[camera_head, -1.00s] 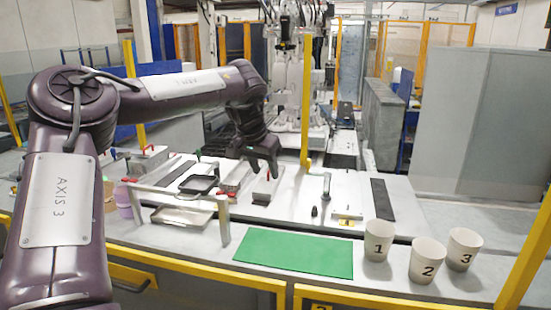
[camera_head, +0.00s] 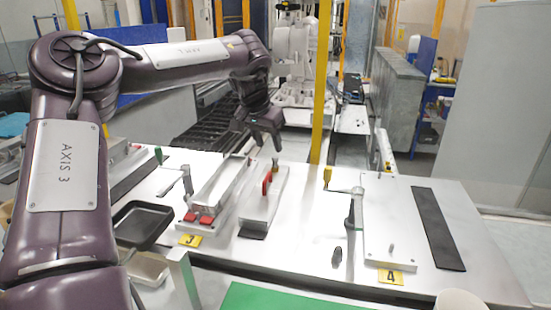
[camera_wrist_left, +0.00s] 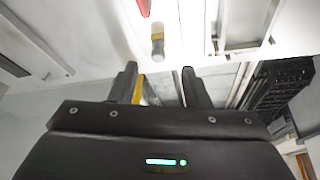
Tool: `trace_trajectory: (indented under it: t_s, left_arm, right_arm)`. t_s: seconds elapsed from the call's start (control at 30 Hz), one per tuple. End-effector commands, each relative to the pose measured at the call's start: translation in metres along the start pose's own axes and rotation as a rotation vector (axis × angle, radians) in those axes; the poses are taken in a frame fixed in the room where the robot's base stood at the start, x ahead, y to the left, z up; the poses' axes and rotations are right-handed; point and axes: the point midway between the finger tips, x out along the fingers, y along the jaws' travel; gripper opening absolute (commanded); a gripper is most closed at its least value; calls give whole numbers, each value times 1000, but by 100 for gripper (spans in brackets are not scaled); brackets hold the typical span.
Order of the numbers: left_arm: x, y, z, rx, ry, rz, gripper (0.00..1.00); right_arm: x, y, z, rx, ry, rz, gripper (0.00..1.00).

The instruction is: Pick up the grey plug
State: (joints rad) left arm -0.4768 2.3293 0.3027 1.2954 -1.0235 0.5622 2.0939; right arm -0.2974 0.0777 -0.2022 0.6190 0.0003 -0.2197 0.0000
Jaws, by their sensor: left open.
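A small dark grey plug-like piece (camera_head: 337,256) stands on the white table top, left of the yellow label 4. Another small upright piece, brownish with a paler part (camera_head: 275,166), stands beside a red clamp handle. I cannot tell for sure which is the grey plug. My left gripper (camera_head: 262,142) is open and empty, pointing down above and behind the brownish piece. In the wrist view its fingers (camera_wrist_left: 159,72) are apart with nothing between them. My right gripper is not in view.
Metal fixtures with red handles (camera_head: 203,218) stand left of centre, beside a black tray (camera_head: 143,224). A green mat (camera_head: 290,299) lies at the front. A yellow post (camera_head: 320,100) rises behind the table. Bare table lies around the dark grey piece.

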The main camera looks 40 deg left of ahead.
Motion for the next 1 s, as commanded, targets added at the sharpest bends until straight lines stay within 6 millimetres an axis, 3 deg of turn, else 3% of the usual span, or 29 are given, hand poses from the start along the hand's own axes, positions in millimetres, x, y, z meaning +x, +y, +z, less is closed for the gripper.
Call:
trace_trajectory:
  t_s: [0.17, 0.5, 0.8, 1.0]
  left_arm:
    - [20, 0, 0, -2, -3, 1, 43]
    - [64, 0, -4, -1, -4, 0, 43]
    - [71, 0, -4, -1, 0, 1, 43]
    - [71, 0, -4, -1, -1, 1, 20]
  right_arm:
    - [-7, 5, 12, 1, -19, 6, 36]
    - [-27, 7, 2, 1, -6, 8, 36]
    - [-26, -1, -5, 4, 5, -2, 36]
    - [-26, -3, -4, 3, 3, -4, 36]
